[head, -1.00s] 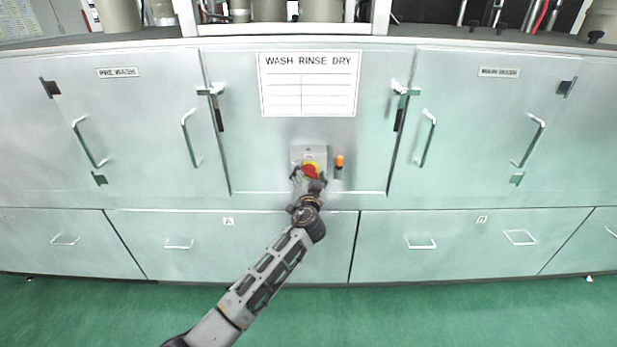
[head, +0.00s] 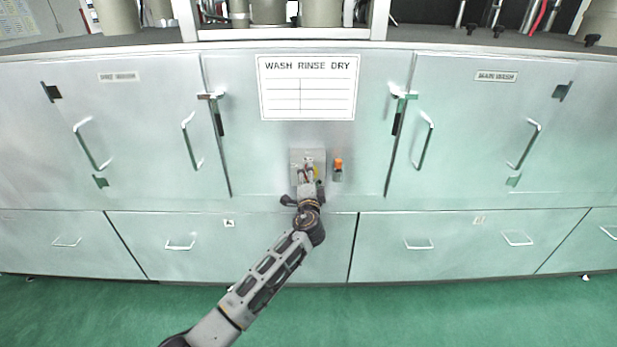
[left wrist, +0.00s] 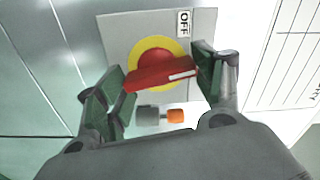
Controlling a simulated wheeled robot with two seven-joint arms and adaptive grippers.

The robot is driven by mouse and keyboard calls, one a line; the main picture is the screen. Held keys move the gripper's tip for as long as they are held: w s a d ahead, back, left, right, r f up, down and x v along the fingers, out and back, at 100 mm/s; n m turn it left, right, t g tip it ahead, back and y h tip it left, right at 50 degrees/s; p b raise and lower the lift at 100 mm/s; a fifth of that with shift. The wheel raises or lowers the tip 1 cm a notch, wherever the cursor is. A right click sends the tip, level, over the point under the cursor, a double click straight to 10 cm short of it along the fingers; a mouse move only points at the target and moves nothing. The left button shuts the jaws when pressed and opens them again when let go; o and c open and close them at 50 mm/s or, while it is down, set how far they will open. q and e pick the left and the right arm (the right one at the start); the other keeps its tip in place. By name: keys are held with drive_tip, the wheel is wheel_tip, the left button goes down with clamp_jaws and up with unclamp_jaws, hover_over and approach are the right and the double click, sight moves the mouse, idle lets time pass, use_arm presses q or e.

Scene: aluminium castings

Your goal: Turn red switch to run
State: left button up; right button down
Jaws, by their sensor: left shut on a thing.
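The red switch (left wrist: 158,72) has a bar-shaped handle on a yellow round plate (left wrist: 143,47). It is mounted on a grey box (left wrist: 118,30) on the cabinet front. In the left wrist view the handle lies nearly level, a little tilted, with a white mark toward its right end. An OFF label (left wrist: 184,23) shows at the box's upper right; no run label is readable. My left gripper (left wrist: 160,76) is shut on the handle, one finger at each end. In the head view my left gripper (head: 308,178) hides most of the switch. My right gripper is not in view.
An orange-capped part (head: 338,164) sticks out of the cabinet just right of the grey box, close to my gripper. Door handles (head: 423,140) and latches (head: 402,95) stand out on both sides. A white sign (head: 308,87) is above. The green floor in front is clear.

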use_arm(q)
drive_tip(key=shift+f+m+p, duration=0.15)
drive_tip(key=shift+m+p, duration=0.3)
drive_tip(key=shift+m, duration=0.95)
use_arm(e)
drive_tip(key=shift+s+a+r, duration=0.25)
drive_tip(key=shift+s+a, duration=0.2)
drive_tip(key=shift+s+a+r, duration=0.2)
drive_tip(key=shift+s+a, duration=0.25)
use_arm(q)
drive_tip(key=o, duration=1)
drive_tip(key=shift+s, duration=6.05)
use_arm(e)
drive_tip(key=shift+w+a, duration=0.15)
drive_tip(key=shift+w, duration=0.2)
